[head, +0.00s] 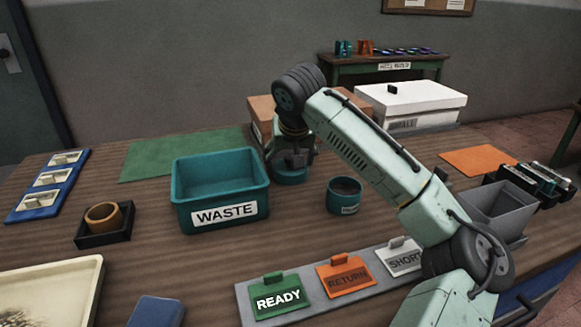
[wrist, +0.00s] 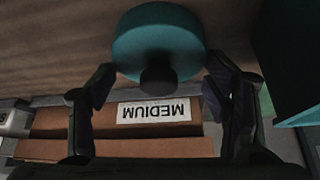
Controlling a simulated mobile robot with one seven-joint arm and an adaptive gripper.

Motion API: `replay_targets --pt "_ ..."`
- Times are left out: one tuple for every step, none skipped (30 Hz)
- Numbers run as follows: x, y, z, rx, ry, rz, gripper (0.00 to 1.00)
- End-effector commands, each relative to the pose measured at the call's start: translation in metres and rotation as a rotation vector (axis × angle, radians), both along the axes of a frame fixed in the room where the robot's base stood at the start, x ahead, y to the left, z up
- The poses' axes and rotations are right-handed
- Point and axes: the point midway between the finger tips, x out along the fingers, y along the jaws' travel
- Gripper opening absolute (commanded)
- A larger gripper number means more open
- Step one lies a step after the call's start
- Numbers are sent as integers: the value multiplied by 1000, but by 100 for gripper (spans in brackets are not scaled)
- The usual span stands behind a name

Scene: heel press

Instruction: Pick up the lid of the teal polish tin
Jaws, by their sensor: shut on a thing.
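The teal polish tin (head: 344,197) stands open on the bench, right of the waste bin, with dark contents showing. Its round teal lid (head: 291,177) is apart from it, to its left and farther back. My gripper (head: 290,164) is over the lid, pointing down. In the wrist view the lid (wrist: 158,38) with its dark knob (wrist: 158,80) lies between my two fingers, which close on its sides. I cannot tell whether the lid touches the bench.
The teal waste bin (head: 220,191) stands close left of my gripper. A brown box marked MEDIUM (wrist: 75,120) and a white box (head: 425,101) stand behind. READY, RETURN and SHORT cards (head: 340,279) lie in front. A green mat (head: 160,157) lies at back left.

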Motion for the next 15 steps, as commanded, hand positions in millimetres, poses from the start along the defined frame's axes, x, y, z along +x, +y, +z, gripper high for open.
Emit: replay_targets --pt "0 0 0 0 1 0 61" --pt "0 0 0 0 1 0 59" --pt "0 0 0 0 1 0 57" --pt "0 0 0 0 1 0 55" --pt "0 0 0 0 1 0 54" --pt "0 0 0 0 1 0 54" --pt "0 0 0 0 1 0 54" --pt "0 0 0 0 1 0 54" --pt "0 0 0 0 1 0 54" --pt "0 0 0 0 1 0 54" --pt "0 0 1 0 1 0 54" --pt "0 0 2 0 0 0 54" --pt "0 0 5 -1 0 0 54" --pt "0 0 8 0 -1 -1 54" --pt "1 0 13 1 -2 -1 54"
